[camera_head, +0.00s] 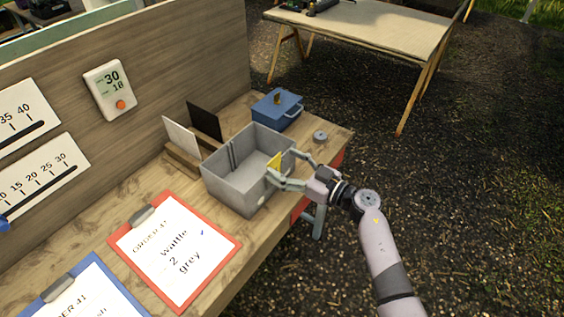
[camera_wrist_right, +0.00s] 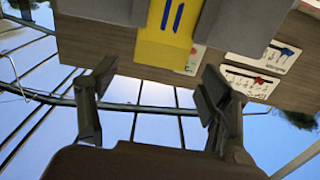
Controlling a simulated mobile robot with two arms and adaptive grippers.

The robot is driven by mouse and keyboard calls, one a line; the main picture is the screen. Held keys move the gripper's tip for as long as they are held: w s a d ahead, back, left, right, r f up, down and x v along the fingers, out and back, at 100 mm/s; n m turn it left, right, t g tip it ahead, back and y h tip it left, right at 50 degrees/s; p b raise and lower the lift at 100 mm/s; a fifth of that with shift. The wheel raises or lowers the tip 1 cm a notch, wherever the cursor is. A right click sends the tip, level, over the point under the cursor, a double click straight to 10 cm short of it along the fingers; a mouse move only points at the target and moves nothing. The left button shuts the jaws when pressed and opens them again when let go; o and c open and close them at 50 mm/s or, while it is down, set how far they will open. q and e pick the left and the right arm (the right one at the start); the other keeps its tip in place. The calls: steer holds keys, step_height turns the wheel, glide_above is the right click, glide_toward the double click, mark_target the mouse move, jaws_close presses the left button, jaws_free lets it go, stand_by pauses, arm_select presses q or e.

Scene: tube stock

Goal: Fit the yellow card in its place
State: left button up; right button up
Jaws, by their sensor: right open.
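In the right wrist view the gripper (camera_wrist_right: 157,76) is open and empty, with the card beyond the fingertips. My left gripper is out of view.
A white card (camera_head: 182,138) and a black card (camera_head: 204,121) stand in wooden holders behind the bin. A blue lidded box (camera_head: 277,108) and a small grey disc (camera_head: 320,136) are toward the bench's far end. A red clipboard (camera_head: 222,247) and blue clipboard (camera_head: 134,303) lie nearer.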

steer(key=v, duration=1)
steer(key=shift+s+d, duration=0.2)
steer(key=shift+d, duration=0.05)
steer(key=s+d+f+m+t+h+b, duration=0.1)
steer(key=d+f+m+t+h, duration=0.2)
steer(key=f, duration=0.7)
steer(key=s+d+f+m+t+h+b, duration=0.1)
steer(key=d+f+m+h, duration=0.25)
steer(key=f, duration=0.65)
steer(key=s+d+f+m+g+h+b, duration=0.1)
steer(key=s+d+f+g+h, duration=0.2)
steer(key=f, duration=0.5)
steer(key=s+d+f+m+h, duration=0.1)
steer(key=s+f+h, duration=0.1)
steer(key=s+f, duration=0.5)
steer(key=s+d+f+g+h, duration=0.1)
steer(key=s+f+g, duration=0.2)
steer(key=s+f, duration=0.4)
steer(key=s+d+f+g+h+b, duration=0.1)
steer(key=s+f+g, duration=0.3)
steer(key=s, duration=1.2)
steer(key=s+d+f+g+h, duration=0.1)
steer(key=s+f+g, duration=0.2)
steer(key=s+f, duration=0.7)
steer(key=shift+s+g+b, duration=0.3)
steer(key=shift+s+b, duration=0.1)
steer(key=shift+s, duration=0.25)
steer(key=shift+f, duration=0.15)
